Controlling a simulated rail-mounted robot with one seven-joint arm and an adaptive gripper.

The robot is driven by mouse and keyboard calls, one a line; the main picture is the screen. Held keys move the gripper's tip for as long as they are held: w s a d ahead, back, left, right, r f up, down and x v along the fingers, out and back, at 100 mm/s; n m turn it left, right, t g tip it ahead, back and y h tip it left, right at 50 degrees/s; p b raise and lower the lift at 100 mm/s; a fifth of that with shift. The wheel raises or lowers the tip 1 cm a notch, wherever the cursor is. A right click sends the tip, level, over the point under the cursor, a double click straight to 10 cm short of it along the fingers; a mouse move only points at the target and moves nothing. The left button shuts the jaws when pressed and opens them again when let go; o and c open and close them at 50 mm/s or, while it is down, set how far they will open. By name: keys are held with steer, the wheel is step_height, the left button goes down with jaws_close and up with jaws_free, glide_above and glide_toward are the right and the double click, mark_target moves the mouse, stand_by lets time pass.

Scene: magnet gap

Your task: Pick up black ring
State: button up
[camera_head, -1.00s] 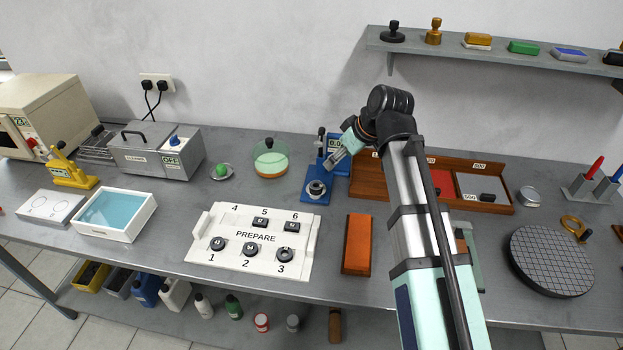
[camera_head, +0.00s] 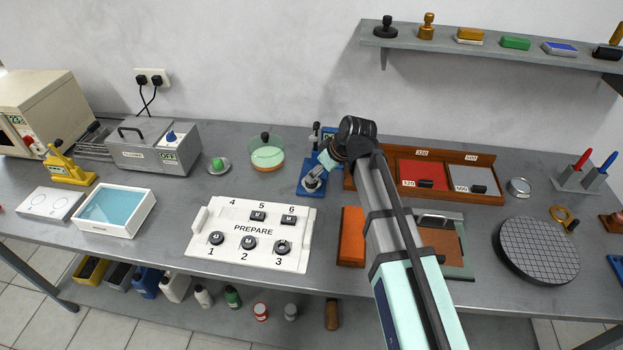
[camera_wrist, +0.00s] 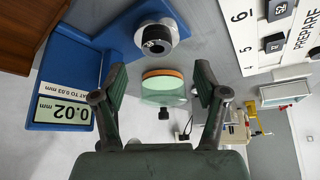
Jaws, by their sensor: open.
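A small black ring-like piece (camera_wrist: 156,46) sits on the round silver post of a blue gauge (camera_wrist: 115,30), at the top centre of the wrist view. The gauge (camera_head: 305,190) also shows in the head view, partly hidden by my gripper (camera_head: 316,178). My gripper (camera_wrist: 161,78) is open, with nothing between its fingers. It is close to the gauge, and the piece lies beyond the fingertips; I see no contact. Another dark round piece with a hole (camera_head: 281,247) sits at place 3 of the white PREPARE tray (camera_head: 215,270).
The gauge display (camera_wrist: 65,109) reads 0.02. A glass dish with an orange base (camera_head: 266,157) stands just left of the gauge. An orange block (camera_head: 351,237) lies in front, and a wooden tray (camera_head: 450,162) stands to the right. Other dark pieces sit on the PREPARE tray.

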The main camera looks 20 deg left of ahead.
steer(key=shift+p+x, duration=1.1)
steer(key=shift+x, duration=1.6)
steer(key=shift+w+d, duration=0.15)
steer(key=shift+c, duration=0.4)
steer(key=c, duration=1.3)
